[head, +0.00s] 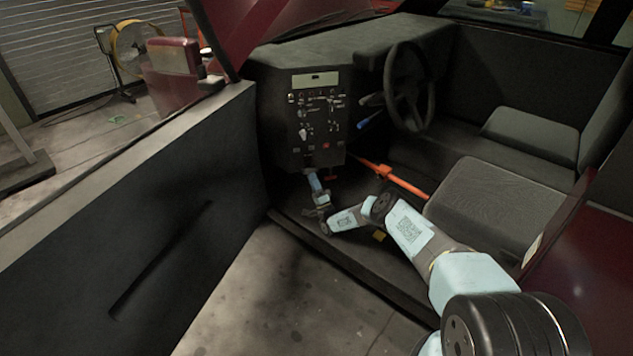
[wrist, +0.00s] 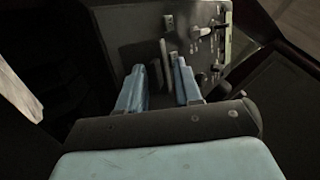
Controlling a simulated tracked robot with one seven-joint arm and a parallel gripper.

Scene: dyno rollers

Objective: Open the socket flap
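The control panel (head: 315,118) of the vehicle carries knobs, levers and a display. Its side with switches also shows in the wrist view (wrist: 203,48). My gripper (head: 312,172) is at the panel's lower edge, pointing up at it. In the wrist view my gripper (wrist: 157,64) has its two blue fingers apart. A thin grey upright piece (wrist: 165,55) shows between and beyond the fingertips. I cannot tell whether it is the socket flap, or whether a finger touches it. In the head view no flap can be made out at this size.
A red handle (head: 331,177) is just right of my gripper. An orange lever (head: 395,181) slants beside my arm. The steering wheel (head: 409,88) and seat (head: 490,205) are to the right. The open door (head: 120,220) stands at left. The floor (head: 285,295) between door and sill is clear.

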